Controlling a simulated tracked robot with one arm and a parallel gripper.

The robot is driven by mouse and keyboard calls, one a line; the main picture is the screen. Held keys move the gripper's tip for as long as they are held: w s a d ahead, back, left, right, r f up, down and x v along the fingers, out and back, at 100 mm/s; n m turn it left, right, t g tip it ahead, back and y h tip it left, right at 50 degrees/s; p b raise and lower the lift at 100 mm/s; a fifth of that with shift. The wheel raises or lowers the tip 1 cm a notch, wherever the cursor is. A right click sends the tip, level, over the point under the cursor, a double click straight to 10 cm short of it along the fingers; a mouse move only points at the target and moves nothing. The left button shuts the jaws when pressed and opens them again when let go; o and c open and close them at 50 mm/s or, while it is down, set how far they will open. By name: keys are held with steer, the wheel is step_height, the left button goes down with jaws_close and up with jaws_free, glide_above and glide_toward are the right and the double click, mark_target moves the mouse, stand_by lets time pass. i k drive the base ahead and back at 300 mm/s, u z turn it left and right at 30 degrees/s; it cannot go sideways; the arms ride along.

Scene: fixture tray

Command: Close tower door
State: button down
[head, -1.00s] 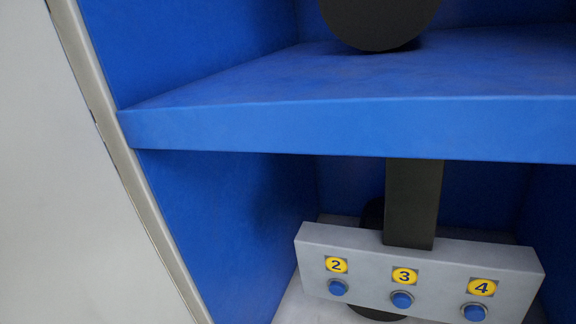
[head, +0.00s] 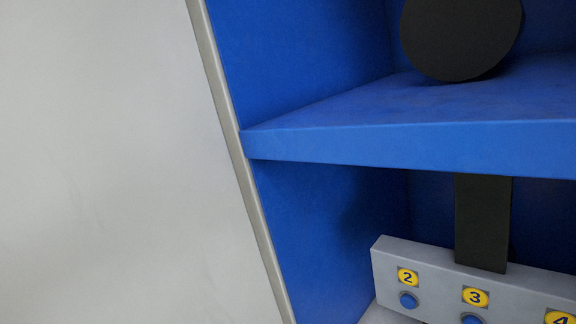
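The tower shows close up in the head view as an open blue compartment, with a blue shelf (head: 420,142) across it. A large pale grey panel (head: 110,160) fills the left of the view. A thin beige edge strip (head: 236,140) runs down between the panel and the blue inner wall (head: 300,60). I cannot tell whether this panel is the tower door or the tower's outer side. The compartment front is uncovered where I see it. My gripper is not in view.
A black disc (head: 460,38) stands on the shelf at the upper right. Below the shelf, a black post (head: 482,220) meets a grey box (head: 440,268) with blue buttons and yellow labels 2, 3 and 4. The box is cut off at the right and bottom.

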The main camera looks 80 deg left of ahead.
mark_target(121, 200)
steer(key=z, duration=0.2)
steer(key=k, duration=2.85)
steer(key=u, duration=0.85)
steer(key=i, duration=0.5)
steer(key=u, duration=0.1)
